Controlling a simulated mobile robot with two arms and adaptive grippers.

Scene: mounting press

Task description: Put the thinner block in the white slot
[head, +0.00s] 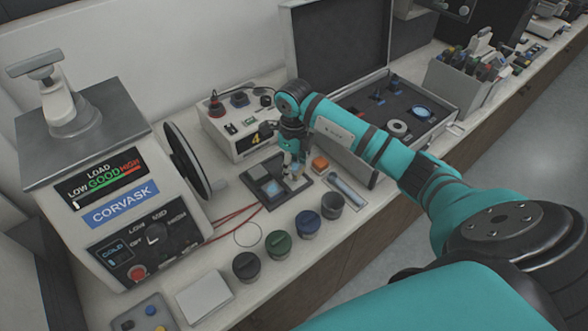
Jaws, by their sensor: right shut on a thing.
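A dark tray (281,200) with square places sits on the bench in the middle of the head view. A grey square piece (258,172) and a pale blue square (273,187) show in it. My right gripper (293,169) points down over the tray's right part, shut on a small block that its fingers mostly hide. I cannot tell the block's thickness or whether it touches the tray. The white slot cannot be made out clearly. My left gripper is not in view.
A Corvask press (112,215) stands left. A meter box (236,130) is behind the tray; an orange-topped piece (320,163) and a clear tube (347,191) are right of it. Several dark round pots (278,243) stand in front. An open case (440,108) lies behind my right arm.

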